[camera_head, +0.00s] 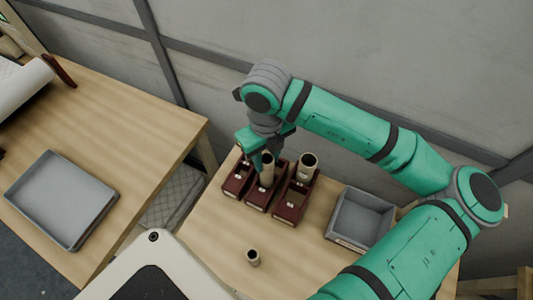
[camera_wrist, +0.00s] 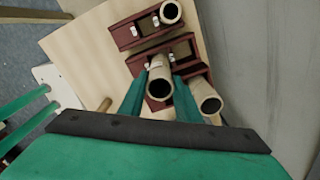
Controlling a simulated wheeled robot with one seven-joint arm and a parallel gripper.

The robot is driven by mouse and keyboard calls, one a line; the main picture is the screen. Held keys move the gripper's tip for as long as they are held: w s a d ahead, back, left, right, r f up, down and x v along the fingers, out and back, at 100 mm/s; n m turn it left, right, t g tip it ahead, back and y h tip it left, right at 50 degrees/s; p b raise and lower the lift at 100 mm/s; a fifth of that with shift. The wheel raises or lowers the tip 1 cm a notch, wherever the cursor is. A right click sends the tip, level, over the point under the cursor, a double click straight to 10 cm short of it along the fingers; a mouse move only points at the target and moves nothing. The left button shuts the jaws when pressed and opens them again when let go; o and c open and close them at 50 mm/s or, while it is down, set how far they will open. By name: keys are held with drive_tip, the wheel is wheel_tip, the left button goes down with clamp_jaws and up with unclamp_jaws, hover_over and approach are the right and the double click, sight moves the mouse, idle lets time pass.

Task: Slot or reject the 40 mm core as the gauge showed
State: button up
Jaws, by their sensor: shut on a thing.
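My gripper (camera_head: 262,158) is shut on a pale tube core (camera_head: 267,172), which also shows between the fingers in the wrist view (camera_wrist: 160,82). The core is upright at the middle dark red rack (camera_head: 257,198); whether its lower end rests in the rack I cannot tell. A wider pale core (camera_head: 307,166) stands in the right rack (camera_head: 290,208). In the wrist view, another core (camera_wrist: 170,12) stands in the rack at the top. A short small core (camera_head: 253,257) stands alone on the table in front. I cannot read any core's size.
A grey open bin (camera_head: 360,217) stands right of the racks. The left rack (camera_head: 237,180) is close beside the middle one. Another table at the left holds a flat grey tray (camera_head: 62,198). A grey wall (camera_head: 330,60) rises behind. The table around the small core is clear.

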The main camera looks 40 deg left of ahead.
drive_tip(key=shift+f, duration=1.7)
drive_tip(key=o, duration=0.9)
wheel_tip(320, 180, up, 10)
drive_tip(key=shift+f, duration=0.2)
drive_tip(key=shift+r, duration=0.6)
